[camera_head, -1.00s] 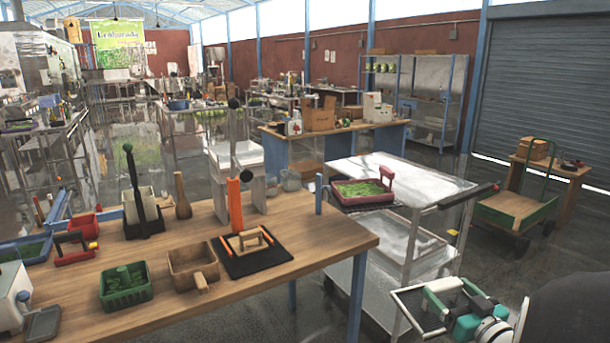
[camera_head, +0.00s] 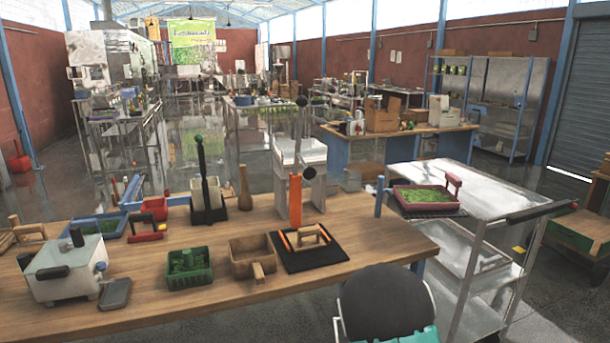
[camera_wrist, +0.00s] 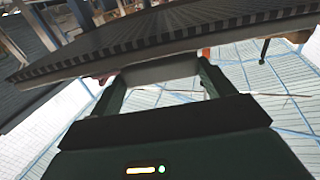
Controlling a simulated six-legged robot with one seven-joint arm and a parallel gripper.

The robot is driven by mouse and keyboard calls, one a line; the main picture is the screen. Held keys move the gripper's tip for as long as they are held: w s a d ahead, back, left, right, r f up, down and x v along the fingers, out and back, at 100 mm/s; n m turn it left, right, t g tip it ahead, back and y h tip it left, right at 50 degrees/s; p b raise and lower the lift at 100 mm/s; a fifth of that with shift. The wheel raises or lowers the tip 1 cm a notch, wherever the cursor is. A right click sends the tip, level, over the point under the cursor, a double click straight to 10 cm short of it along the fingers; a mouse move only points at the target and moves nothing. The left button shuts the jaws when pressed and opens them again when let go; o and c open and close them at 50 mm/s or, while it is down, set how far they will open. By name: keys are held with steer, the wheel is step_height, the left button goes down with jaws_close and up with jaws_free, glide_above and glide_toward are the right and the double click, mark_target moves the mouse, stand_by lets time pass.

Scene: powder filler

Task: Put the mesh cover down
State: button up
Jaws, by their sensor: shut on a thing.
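A dark, flat panel with a ribbed edge (camera_wrist: 160,38), which looks like the mesh cover, spans the upper part of the wrist view at a tilt. My gripper (camera_wrist: 160,71) is shut on it, with one dark finger at each side of a grey part under the panel. The fingertips and the panel's far face are hidden. In the head view neither the gripper nor the cover can be made out; only part of my arm shows at the bottom edge.
A wooden table (camera_head: 190,300) holds a green tray (camera_head: 189,270), a brown wooden box (camera_head: 252,262), a black mat (camera_head: 335,257) with a wooden-handled piece, and a white box-like device (camera_head: 62,270). A metal cart (camera_head: 480,196) at right carries a red tray (camera_head: 426,209). The table's front edge is mostly bare.

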steer(key=shift+s+a+f, duration=0.1)
steer(key=shift+a+f, duration=0.6)
steer(key=shift+a, duration=0.1)
step_height(320, 180, down, 11)
steer(key=s, duration=0.2)
steer(key=shift+s, duration=0.2)
steer(key=shift+a, duration=0.1)
steer(key=shift+d+r, duration=0.1)
steer(key=shift+d, duration=0.1)
steer(key=shift+a, duration=0.2)
steer(key=shift+d, duration=0.2)
steer(key=shift+r, duration=0.1)
